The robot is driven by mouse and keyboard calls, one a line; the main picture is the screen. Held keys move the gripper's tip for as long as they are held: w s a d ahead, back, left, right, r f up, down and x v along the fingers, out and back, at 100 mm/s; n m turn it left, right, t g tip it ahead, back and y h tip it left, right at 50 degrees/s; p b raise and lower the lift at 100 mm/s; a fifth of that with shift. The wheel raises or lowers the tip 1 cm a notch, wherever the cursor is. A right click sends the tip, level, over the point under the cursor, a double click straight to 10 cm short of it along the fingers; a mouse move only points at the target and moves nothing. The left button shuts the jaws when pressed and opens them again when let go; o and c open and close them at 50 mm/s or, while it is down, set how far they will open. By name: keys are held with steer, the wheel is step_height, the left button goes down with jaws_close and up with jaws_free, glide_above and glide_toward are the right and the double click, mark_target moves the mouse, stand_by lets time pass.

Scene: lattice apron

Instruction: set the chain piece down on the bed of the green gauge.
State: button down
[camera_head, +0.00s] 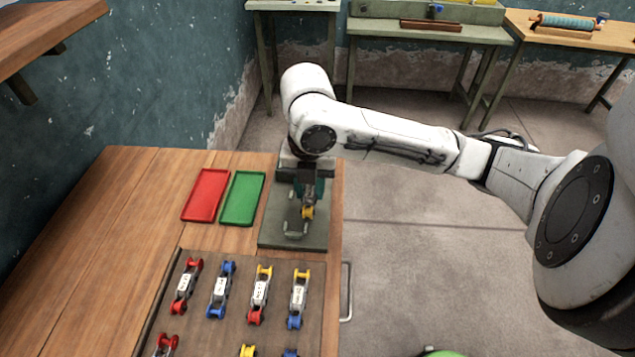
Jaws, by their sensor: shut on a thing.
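My gripper (308,201) points down at the right end of the wooden bench and is shut on a chain piece (307,213). Only a yellow end of the piece shows clearly; the fingers hide the rest. The piece is over a grey-green plate with metal fittings (308,242), which looks like the green gauge. My wrist hides its back part. I cannot tell whether the piece touches the bed or hangs just above it.
A red tray (205,194) and a green tray (256,198) lie left of the plate. In front, a brown board (240,325) holds several chain pieces with red, blue and yellow ends. The bench's left side is clear. Other worktables (430,32) stand at the back.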

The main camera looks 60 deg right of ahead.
mark_target(298, 211)
steer(key=w+f, duration=0.1)
steer(key=w+a, duration=0.1)
steer(key=shift+w+f+b, duration=0.3)
steer(key=shift+f, duration=0.1)
steer(key=shift+f+b, duration=1.2)
steer(key=shift+f, duration=0.1)
steer(key=c, duration=0.7)
jaws_free()
steer(key=shift+c, duration=0.2)
step_height(298, 211, up, 11)
steer(key=shift+p, duration=0.45)
